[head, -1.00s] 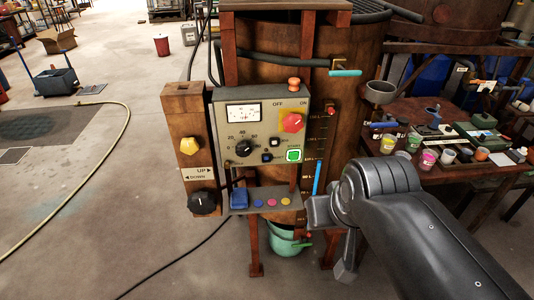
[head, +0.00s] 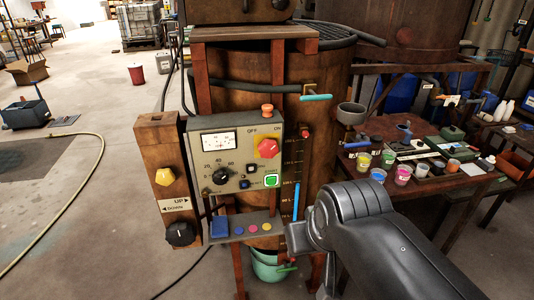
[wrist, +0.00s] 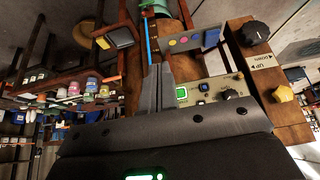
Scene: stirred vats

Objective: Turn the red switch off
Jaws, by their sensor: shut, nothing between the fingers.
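My gripper (head: 296,238) is below and right of the panel, at the right end of the small shelf with coloured buttons, apart from the switch. In the wrist view my gripper (wrist: 160,68) has its fingers together and empty. That view shows part of the panel (wrist: 216,88) and its green-lit button (wrist: 182,93); the red switch is hidden there.
An orange knob (head: 267,110) tops the panel. A post with a yellow knob (head: 165,175) and a black knob stands left. A rusty vat (head: 250,75) is behind, with a blue level gauge (head: 296,200). A cluttered table (head: 430,170) is at right. Floor at left is mostly clear.

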